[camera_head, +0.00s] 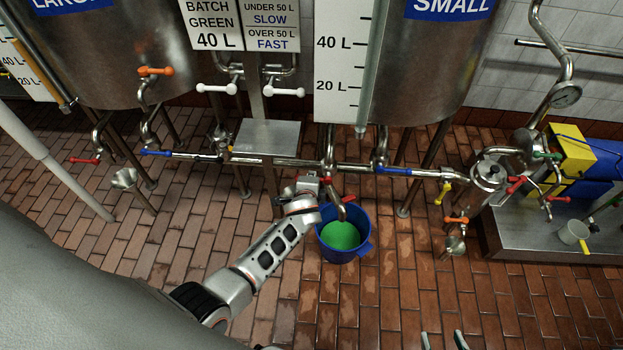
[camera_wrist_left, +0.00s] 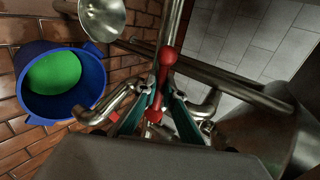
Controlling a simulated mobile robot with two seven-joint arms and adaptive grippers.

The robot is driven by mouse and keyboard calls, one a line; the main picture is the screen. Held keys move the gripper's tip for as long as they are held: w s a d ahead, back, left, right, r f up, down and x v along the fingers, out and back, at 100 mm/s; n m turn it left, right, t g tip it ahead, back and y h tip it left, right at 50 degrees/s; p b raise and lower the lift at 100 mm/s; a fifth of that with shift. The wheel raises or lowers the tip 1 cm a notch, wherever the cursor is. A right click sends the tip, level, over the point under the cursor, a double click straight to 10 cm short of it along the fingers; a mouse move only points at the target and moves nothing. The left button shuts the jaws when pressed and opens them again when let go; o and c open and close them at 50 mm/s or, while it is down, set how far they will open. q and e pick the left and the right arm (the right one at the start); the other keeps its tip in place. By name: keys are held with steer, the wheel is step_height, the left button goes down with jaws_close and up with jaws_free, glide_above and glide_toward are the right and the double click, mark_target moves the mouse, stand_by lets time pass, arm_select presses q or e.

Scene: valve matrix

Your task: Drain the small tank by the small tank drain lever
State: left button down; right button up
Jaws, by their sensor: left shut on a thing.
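The small tank (camera_head: 430,60) is a steel cylinder with a blue SMALL sign. Below it, a bent steel drain spout (camera_head: 340,208) points down into a blue bucket (camera_head: 362,250) with green liquid (camera_head: 341,235) in it. My left gripper (camera_head: 318,182) is at a red lever (camera_head: 332,190) by the spout and partly hides it. In the left wrist view the red lever (camera_wrist_left: 166,58) stands between the teal fingers of my left gripper (camera_wrist_left: 158,105), which is shut on it. The fingertips of my right gripper (camera_head: 442,340) show apart at the bottom edge, with nothing between them.
A horizontal pipe with blue levers (camera_head: 393,170) runs behind the bucket. The tiled floor (camera_head: 400,300) in front is clear.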

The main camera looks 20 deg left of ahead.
arm_select(q)
steer(key=shift+a, duration=0.1)
steer(key=c, duration=2.4)
jaws_free()
steer(key=shift+c, duration=0.2)
steer(key=v, duration=1.2)
arm_select(e)
steer(key=shift+w+r, duration=0.1)
steer(key=shift+w, duration=0.05)
arm_select(q)
steer(key=shift+s, duration=0.1)
